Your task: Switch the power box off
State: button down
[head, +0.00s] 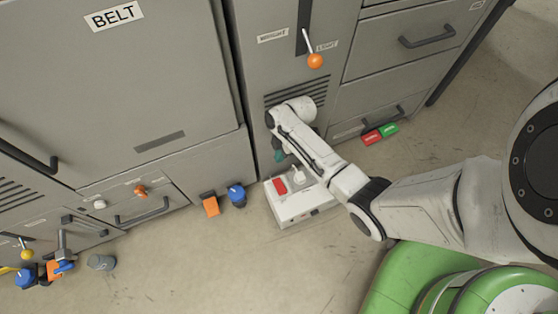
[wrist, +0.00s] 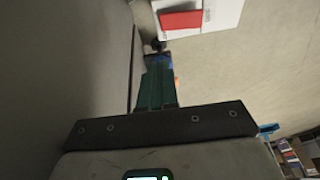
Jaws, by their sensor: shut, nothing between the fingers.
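The power box looks to be the low white box (head: 290,212) on the floor in front of the grey cabinet. It has a red switch (head: 280,187) on its top left and a pale raised part beside it. My forearm covers part of its right side. Box (wrist: 225,14) and red switch (wrist: 181,19) also show at the top of the wrist view. My gripper (head: 280,155) has dark green fingers close to the cabinet front, behind the box. In the wrist view the fingers (wrist: 158,75) are together with nothing between them. I cannot tell the switch's position.
A blue object (head: 236,195) and an orange block (head: 210,205) stand on the floor left of the box. Red and green blocks (head: 380,134) lie by the drawers at right. A lever with an orange ball (head: 315,61) sticks out above my wrist. Floor in front is clear.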

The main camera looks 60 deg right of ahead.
jog(key=shift+w+p+v, duration=0.1)
jog(key=shift+p+v, duration=0.2)
jog(key=shift+v, duration=0.6)
jog(key=shift+w+p+v, duration=0.15)
jog(key=shift+p+v, duration=0.1)
jog(key=shift+v, duration=0.65)
jog(key=shift+d, duration=0.15)
